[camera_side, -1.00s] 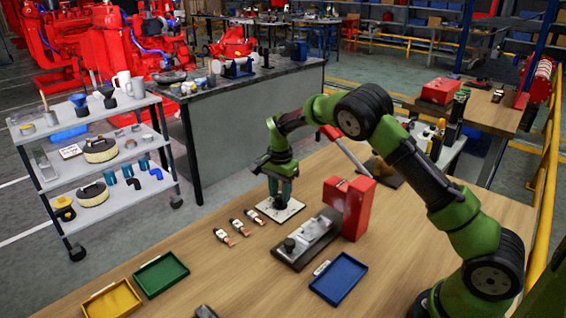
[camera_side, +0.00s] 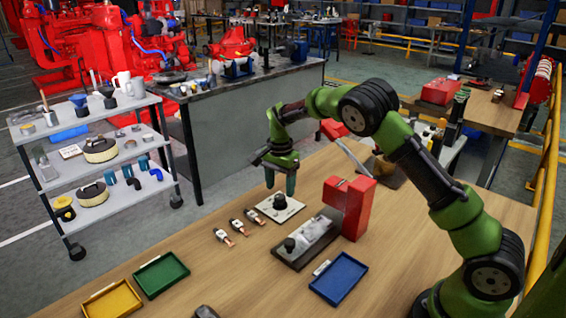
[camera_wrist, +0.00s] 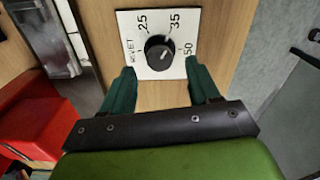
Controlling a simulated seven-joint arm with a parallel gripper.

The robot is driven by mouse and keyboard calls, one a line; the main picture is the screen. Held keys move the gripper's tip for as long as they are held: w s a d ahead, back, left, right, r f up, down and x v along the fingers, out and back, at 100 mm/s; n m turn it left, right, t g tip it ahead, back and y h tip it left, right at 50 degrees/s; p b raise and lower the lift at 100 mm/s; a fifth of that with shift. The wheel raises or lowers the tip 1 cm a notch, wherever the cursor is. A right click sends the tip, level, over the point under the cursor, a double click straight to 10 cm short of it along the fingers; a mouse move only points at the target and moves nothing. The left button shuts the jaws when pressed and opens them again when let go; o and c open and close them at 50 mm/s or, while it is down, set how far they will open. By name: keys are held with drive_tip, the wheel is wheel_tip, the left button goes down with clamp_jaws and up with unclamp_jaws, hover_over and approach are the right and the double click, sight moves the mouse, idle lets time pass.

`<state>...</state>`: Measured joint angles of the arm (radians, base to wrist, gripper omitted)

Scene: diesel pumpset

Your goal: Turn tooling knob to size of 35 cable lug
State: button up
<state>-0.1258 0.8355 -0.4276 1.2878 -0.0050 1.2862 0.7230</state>
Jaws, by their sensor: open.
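The tooling knob (camera_side: 280,201) is black and round, on a white square dial plate (camera_side: 296,207) lying on the wooden table. In the wrist view, the knob (camera_wrist: 159,47) sits mid-plate, with the marks 25, 35 and 50 and a partly readable word around it. A small white mark on the knob lies toward its lower right in that view; I cannot tell exactly which label it points to. My gripper (camera_side: 281,182) is open and empty above the knob. In the wrist view its green fingers (camera_wrist: 160,68) are apart, below the knob, with nothing between them.
Several copper-ended lugs (camera_side: 237,228) lie left of the dial plate. A grey tool (camera_side: 305,240) with a red block (camera_side: 352,205) stands to its right. Blue (camera_side: 338,279), green (camera_side: 161,274) and yellow (camera_side: 112,301) trays are nearer the front. The table between them is partly clear.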

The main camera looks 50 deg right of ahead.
sight(280, 196)
wheel_tip(280, 196, up, 14)
drive_tip(key=shift+r, duration=0.25)
